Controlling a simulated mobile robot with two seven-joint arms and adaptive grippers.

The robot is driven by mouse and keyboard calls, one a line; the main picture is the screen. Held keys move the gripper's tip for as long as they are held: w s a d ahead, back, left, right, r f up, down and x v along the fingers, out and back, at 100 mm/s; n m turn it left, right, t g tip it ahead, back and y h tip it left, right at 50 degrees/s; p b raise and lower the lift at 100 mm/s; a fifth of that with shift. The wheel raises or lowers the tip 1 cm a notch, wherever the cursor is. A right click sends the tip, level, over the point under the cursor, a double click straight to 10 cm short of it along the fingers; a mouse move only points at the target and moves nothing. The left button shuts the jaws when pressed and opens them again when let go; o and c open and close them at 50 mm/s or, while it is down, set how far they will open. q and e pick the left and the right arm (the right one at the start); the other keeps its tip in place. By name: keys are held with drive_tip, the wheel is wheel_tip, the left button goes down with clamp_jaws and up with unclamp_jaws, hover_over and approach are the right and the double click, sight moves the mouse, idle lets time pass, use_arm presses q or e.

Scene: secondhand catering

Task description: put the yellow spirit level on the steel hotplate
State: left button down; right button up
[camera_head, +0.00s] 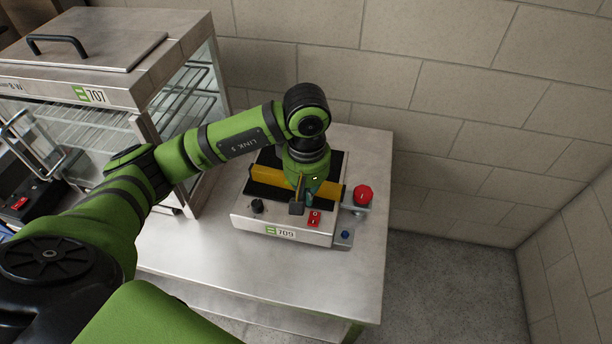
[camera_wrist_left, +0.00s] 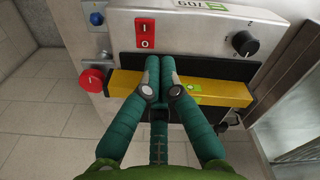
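The yellow spirit level (camera_head: 266,177) lies crosswise over the black top plate of the steel hotplate (camera_head: 240,216). The level also spans the left wrist view (camera_wrist_left: 225,92), above the hotplate body (camera_wrist_left: 200,30). I cannot tell if it rests on the plate or is held slightly above it. My left gripper (camera_head: 299,196) reaches down over the middle of the level. Its teal fingers (camera_wrist_left: 160,75) are drawn together across it and appear shut on it; the contact is partly hidden. My right gripper is not in view.
A red emergency button (camera_head: 363,194) stands just right of the hotplate. The glass display cabinet (camera_head: 120,90) stands to the left. The steel table (camera_head: 200,250) is clear in front, and a block wall (camera_head: 440,100) rises behind.

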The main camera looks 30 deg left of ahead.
sight(306, 217)
use_arm(q)
wheel_tip(306, 217, down, 4)
drive_tip(key=shift+r+p, duration=0.1)
drive_tip(key=shift+p, duration=0.4)
drive_tip(key=shift+w+a+f+p, duration=0.25)
drive_tip(key=shift+w+a+p, duration=0.6)
drive_tip(key=shift+w+a, duration=0.25)
drive_tip(key=shift+w+a+f, duration=0.1)
drive_tip(key=shift+w+a, duration=0.2)
drive_tip(key=shift+w, duration=0.05)
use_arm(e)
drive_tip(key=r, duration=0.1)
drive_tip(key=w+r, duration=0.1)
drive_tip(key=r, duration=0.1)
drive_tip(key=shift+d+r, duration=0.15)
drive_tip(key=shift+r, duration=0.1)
use_arm(q)
drive_tip(key=shift+w+a+f+b, duration=0.25)
drive_tip(key=shift+w+a+b, duration=0.5)
drive_tip(key=shift+b, duration=0.5)
drive_tip(key=shift+w+a+r, duration=0.15)
drive_tip(key=shift+w+a, duration=0.1)
drive_tip(key=shift+w, duration=0.05)
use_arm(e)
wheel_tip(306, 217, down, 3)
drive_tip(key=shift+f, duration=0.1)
use_arm(q)
drive_tip(key=shift+r, duration=0.1)
